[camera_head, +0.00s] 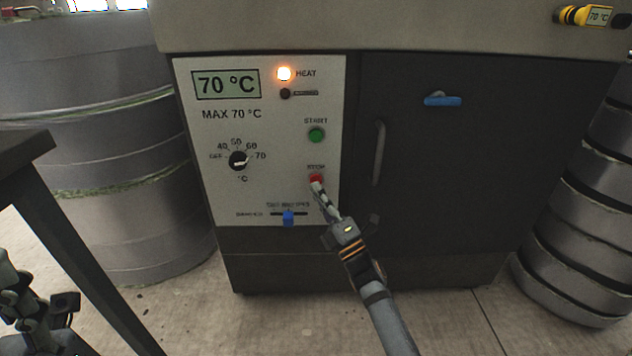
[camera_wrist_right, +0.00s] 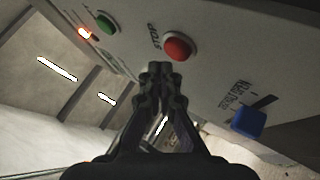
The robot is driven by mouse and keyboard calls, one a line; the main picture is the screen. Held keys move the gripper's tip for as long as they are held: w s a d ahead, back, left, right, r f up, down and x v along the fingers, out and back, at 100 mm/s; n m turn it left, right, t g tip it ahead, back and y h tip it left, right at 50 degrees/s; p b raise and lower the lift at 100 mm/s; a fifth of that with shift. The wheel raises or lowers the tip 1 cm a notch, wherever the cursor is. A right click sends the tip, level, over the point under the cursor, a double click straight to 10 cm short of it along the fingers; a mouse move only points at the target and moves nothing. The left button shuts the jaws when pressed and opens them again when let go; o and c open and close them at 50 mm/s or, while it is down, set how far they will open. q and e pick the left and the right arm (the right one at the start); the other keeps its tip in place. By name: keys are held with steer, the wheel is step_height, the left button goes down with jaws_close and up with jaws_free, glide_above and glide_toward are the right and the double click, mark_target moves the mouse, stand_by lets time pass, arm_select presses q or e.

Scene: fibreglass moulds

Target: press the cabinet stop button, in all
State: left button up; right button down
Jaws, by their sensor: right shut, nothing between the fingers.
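The red stop button (camera_head: 316,179) sits on the white control panel (camera_head: 215,185) of the dark cabinet, under the word STOP. My right gripper (camera_head: 318,187) is shut and empty, its fingertips at the lower edge of the button in the head view. In the right wrist view the red button (camera_wrist_right: 178,48) shows whole just beyond the fingertips (camera_wrist_right: 160,68); I cannot tell whether they touch it. The green start button (camera_head: 316,135) is above it. The orange HEAT lamp (camera_head: 284,73) is lit, and the display (camera_head: 226,84) reads 70 °C. My left gripper (camera_head: 40,318) shows only in part at the lower left.
A black dial (camera_head: 238,160) and a blue slider (camera_head: 288,218) are on the panel. Large grey cylinders (camera_head: 95,160) stand left, and a dark table leg (camera_head: 80,260) is in front.

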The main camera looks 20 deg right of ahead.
steer(key=shift+w, duration=0.1)
stand_by(0.4)
steer(key=shift+w+d, duration=0.15)
steer(key=shift+w, duration=0.15)
steer(key=shift+w+d, duration=0.1)
steer(key=shift+w, duration=0.3)
stand_by(0.6)
steer(key=shift+s, duration=0.15)
steer(key=shift+s+a, duration=0.25)
steer(key=shift+s, duration=0.4)
steer(key=shift+s, duration=0.1)
steer(key=s+p, duration=0.1)
steer(key=s, duration=0.1)
steer(key=s+a+p, duration=0.1)
steer(key=s, duration=0.1)
steer(key=shift+s+a, duration=0.15)
steer(key=shift+s, duration=0.15)
